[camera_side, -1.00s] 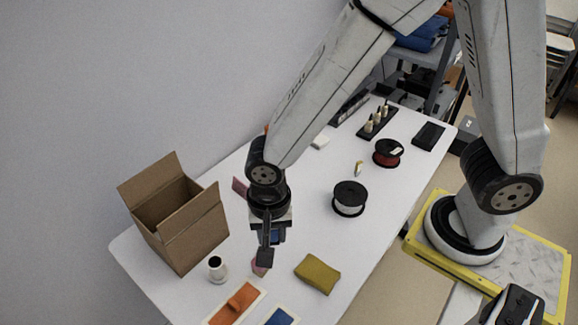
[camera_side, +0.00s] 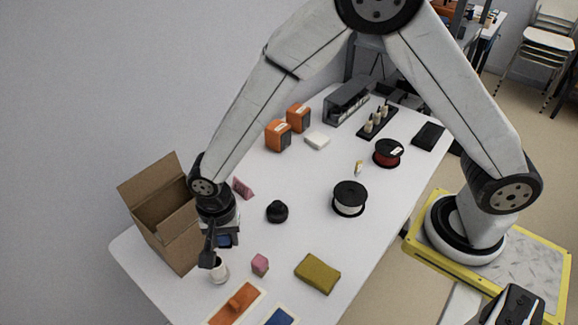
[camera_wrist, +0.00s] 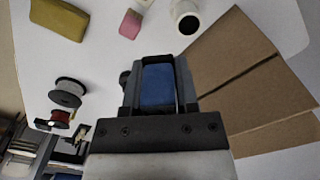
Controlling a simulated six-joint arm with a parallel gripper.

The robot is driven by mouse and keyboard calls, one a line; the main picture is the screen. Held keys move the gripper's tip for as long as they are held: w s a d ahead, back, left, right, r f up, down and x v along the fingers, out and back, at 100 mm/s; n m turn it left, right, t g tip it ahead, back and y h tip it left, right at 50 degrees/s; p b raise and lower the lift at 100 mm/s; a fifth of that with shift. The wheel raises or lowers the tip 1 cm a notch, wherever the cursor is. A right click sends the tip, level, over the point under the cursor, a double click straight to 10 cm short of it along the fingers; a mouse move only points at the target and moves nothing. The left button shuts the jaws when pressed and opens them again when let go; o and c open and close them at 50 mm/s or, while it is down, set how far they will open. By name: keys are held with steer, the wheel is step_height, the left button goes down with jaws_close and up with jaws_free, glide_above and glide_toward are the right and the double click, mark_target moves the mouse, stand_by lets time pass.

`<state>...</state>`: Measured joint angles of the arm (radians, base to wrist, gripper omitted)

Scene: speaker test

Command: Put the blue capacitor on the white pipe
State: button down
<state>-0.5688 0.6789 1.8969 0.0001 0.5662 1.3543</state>
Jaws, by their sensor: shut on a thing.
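My gripper (camera_side: 211,252) is shut on the blue capacitor (camera_wrist: 157,86), a blue block held between the two dark fingers in the wrist view. In the side view a bit of its blue (camera_side: 225,240) shows beside the jaws. The white pipe (camera_side: 221,273) is a short upright white cylinder on the table. In the side view the fingertips overlap its upper part, and I cannot tell the height gap. In the wrist view the pipe (camera_wrist: 179,8) shows its dark round opening at the top, apart from the capacitor.
An open cardboard box (camera_side: 187,243) stands close behind my gripper. A black object (camera_side: 277,211) and two spools, white (camera_side: 349,199) and red (camera_side: 388,153), stand further off.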

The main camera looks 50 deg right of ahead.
steer(key=shift+w+a+f, duration=0.3)
steer(key=shift+w+f, duration=0.25)
steer(key=shift+f, duration=0.2)
steer(key=shift+w+a+f, duration=0.25)
steer(key=shift+w+f, duration=0.35)
steer(key=shift+f, duration=0.15)
steer(key=shift+w+a+f, duration=0.3)
steer(key=shift+w+f, duration=0.25)
steer(key=shift+f, duration=0.2)
steer(key=shift+w+a+f, duration=0.1)
steer(key=shift+w+f, duration=0.1)
steer(key=shift+f, duration=1.65)
steer(key=shift+f, duration=0.1)
steer(key=shift+c, duration=1.8)
jaws_free()
step_height(320, 180, up, 12)
